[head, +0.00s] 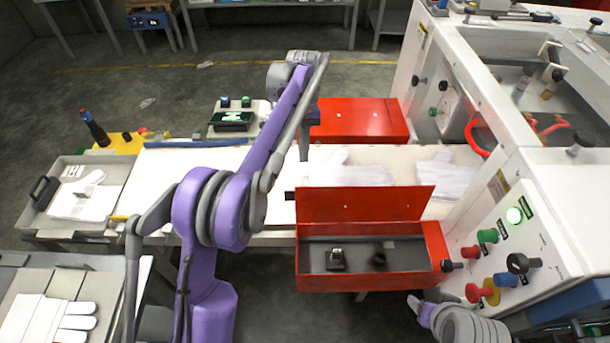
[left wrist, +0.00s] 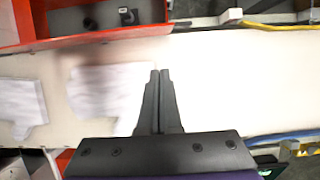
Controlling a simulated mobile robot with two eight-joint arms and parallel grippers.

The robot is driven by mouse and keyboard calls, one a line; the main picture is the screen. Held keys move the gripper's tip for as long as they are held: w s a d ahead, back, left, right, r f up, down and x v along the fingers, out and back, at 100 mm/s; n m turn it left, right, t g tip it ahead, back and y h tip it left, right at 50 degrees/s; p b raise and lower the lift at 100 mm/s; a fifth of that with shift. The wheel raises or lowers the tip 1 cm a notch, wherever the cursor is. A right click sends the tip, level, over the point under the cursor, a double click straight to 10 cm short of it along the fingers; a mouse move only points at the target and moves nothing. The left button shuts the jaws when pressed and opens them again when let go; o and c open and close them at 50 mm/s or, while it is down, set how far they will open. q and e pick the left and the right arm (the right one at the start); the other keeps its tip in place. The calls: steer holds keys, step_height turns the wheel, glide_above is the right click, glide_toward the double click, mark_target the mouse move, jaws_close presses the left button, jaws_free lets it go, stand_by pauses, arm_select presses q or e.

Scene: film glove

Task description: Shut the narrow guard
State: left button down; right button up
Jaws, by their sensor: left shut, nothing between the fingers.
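Two red guards lie along the white belt. The near guard (head: 367,205) stands open, its red panel raised at the back of a red tray that holds small dark parts. The far guard (head: 365,118) looks flat and shut. I cannot tell surely which is the narrow one. My left gripper (left wrist: 160,76) is shut and empty over the belt, pointing toward the near guard, apart from the handle. My right gripper is out of view.
White gloves (head: 345,170) lie on the belt (head: 275,205) between the guards. A white machine (head: 535,220) with coloured knobs stands at the right. The belt's left part is mostly clear.

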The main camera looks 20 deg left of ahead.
arm_select(q)
steer(key=s+f, duration=0.1)
steer(key=s+d+f, duration=0.1)
steer(key=s, duration=0.3)
steer(key=shift+d+f, duration=0.35)
steer(key=shift+f, duration=0.05)
steer(key=shift+s, duration=0.15)
